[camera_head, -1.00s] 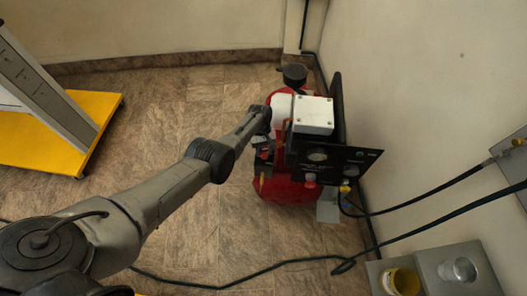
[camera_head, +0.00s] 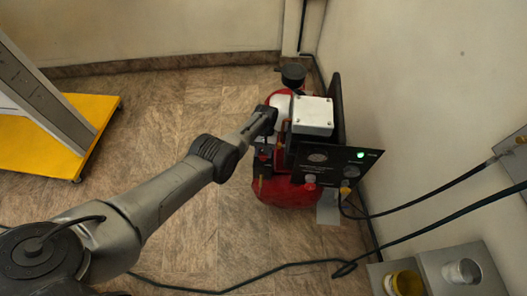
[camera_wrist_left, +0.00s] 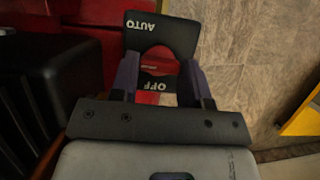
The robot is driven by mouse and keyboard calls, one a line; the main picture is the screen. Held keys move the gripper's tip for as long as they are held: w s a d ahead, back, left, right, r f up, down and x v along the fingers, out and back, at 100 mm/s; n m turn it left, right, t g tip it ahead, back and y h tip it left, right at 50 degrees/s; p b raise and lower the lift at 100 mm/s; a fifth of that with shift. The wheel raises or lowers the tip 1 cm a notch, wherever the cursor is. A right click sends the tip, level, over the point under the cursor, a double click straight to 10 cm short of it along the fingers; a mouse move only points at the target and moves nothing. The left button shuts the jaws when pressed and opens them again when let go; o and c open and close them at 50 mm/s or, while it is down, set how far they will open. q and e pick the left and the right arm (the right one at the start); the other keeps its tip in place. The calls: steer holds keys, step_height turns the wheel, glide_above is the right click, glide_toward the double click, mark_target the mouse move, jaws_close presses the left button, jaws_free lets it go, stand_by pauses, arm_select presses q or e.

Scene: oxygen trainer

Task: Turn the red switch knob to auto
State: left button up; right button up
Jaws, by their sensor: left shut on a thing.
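The red compressor (camera_head: 290,193) stands on the floor by the right wall, with a black front panel (camera_head: 335,165). A green light (camera_head: 360,155) glows on that panel. My left gripper (camera_head: 264,150) reaches the compressor's left side, small and partly hidden by its own wrist. In the left wrist view, a black switch plate (camera_wrist_left: 160,25) reads AUTO on its upper part and OFF lower down. My left gripper (camera_wrist_left: 160,78) has its fingers on either side of the red switch knob (camera_wrist_left: 151,68) and is shut on it.
A white-grey box (camera_head: 313,113) sits on top of the compressor. A dark hose (camera_head: 240,288) runs along the floor, and cables lead to the right wall. A yellow-based cart (camera_head: 50,130) stands at left. The floor between is open.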

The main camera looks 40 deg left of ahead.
arm_select(q)
steer(key=o, duration=0.9)
steer(key=shift+p+v, duration=1.5)
steer(key=shift+v, duration=5.35)
